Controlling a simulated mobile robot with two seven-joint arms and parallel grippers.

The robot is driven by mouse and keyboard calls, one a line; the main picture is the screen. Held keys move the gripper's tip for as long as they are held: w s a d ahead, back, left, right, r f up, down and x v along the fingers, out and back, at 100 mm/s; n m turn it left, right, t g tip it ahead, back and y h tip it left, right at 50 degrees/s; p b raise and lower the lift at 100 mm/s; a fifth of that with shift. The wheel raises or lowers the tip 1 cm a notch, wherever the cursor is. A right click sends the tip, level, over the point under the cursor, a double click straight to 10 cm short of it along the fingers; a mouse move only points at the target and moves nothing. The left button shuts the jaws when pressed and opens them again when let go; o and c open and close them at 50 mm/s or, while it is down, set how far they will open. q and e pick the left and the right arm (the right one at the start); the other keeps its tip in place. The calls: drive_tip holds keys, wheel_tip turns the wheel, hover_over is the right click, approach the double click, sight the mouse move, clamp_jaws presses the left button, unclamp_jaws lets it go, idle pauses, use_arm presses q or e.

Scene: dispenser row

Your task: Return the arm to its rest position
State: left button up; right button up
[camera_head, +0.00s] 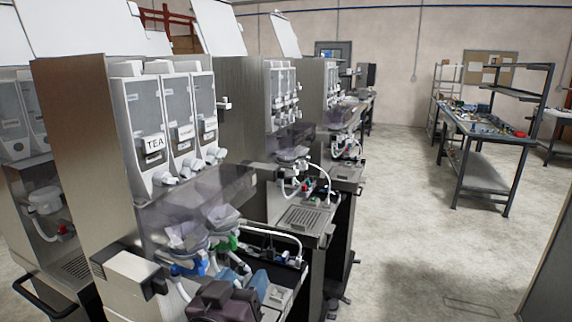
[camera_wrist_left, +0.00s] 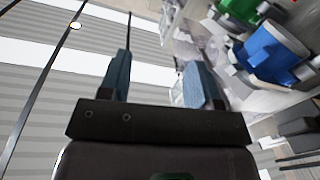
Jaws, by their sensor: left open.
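My left gripper (camera_head: 249,274) is at the bottom of the head view, in front of the nearest dispenser machine (camera_head: 80,130). Its dark body and blue fingers show there. In the left wrist view the gripper (camera_wrist_left: 158,65) has its two blue fingers spread apart, with nothing visible between them. The ceiling shows behind the fingers. My right gripper is not in view.
The nearest machine holds white canisters, one labelled TEA (camera_head: 154,144), above blue (camera_head: 188,266) and green (camera_head: 224,243) parts. The blue part also shows right of the fingers in the wrist view (camera_wrist_left: 272,52). Open floor (camera_head: 410,220) lies right; a cluttered workbench (camera_head: 485,125) stands beyond.

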use_arm(q)
drive_tip(key=s+a+f+n+g+y, duration=0.1)
drive_tip(key=s+a+f+g+y, duration=0.55)
drive_tip(key=a+f, duration=0.75)
drive_tip(key=s+a+f+g, duration=0.3)
drive_tip(key=s+f+g, duration=0.1)
drive_tip(key=s, duration=0.5)
drive_tip(key=s+a+f+g, duration=0.3)
drive_tip(key=s+f, duration=0.1)
drive_tip(key=s, duration=0.5)
drive_tip(key=w+f+t+b, duration=0.2)
drive_tip(key=f+b, duration=0.1)
drive_tip(key=f, duration=0.4)
drive_tip(key=w+f+t+h+b, duration=0.1)
drive_tip(key=w+f+t+b, duration=0.1)
drive_tip(key=f, duration=0.6)
drive_tip(key=w+f+m+t+b, duration=0.1)
drive_tip(key=w+f+t+b, duration=0.1)
drive_tip(key=f+b, duration=0.3)
wheel_tip(320, 180, down, 2)
drive_tip(key=shift+w+a+f+t, duration=0.15)
drive_tip(key=shift+t, duration=0.5)
